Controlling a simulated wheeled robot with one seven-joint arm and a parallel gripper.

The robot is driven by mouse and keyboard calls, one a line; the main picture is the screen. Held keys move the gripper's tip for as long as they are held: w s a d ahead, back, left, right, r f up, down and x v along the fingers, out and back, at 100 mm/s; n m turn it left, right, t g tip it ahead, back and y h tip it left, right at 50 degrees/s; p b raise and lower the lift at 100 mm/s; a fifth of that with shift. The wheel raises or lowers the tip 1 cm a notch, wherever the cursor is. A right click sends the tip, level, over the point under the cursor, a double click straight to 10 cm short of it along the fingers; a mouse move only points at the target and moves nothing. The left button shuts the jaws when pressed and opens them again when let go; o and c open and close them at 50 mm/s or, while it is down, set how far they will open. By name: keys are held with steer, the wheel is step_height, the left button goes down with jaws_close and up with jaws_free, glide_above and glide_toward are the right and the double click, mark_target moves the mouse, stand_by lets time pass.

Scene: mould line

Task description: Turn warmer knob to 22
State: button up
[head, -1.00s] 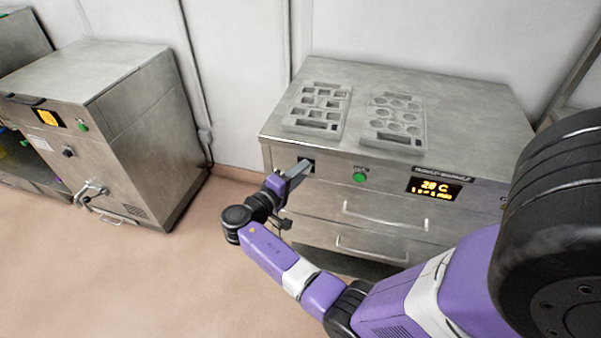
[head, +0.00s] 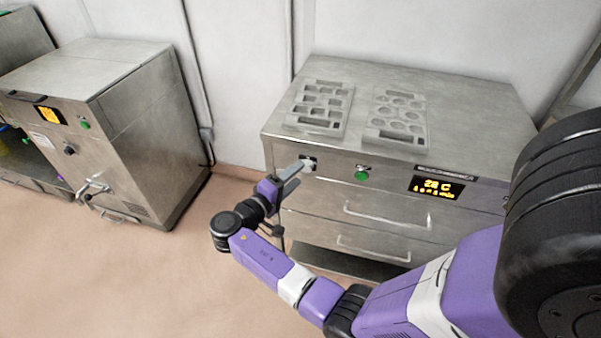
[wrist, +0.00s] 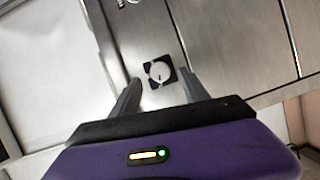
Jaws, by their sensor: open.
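The warmer (head: 335,185) is a steel cabinet with drawers. Its round pale knob (head: 309,164) sits on a dark square plate at the left of the front panel. In the wrist view the knob (wrist: 160,72) shows a dark pointer mark, and its plate looks tilted in the picture. My gripper (head: 290,178) is open and empty, in front of the panel and just short of the knob. In the wrist view its two fingers (wrist: 161,88) are spread either side of the knob, apart from it. The display (head: 437,188) glows orange and seems to read 28 C; the digits are small.
A green button (head: 361,175) is right of the knob. Two mould trays (head: 320,108) (head: 397,117) lie on top of the warmer. Drawer handles (head: 388,215) stick out below. Another steel machine (head: 115,120) stands at the left, with open floor between.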

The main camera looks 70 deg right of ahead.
steer(key=shift+v, duration=2.2)
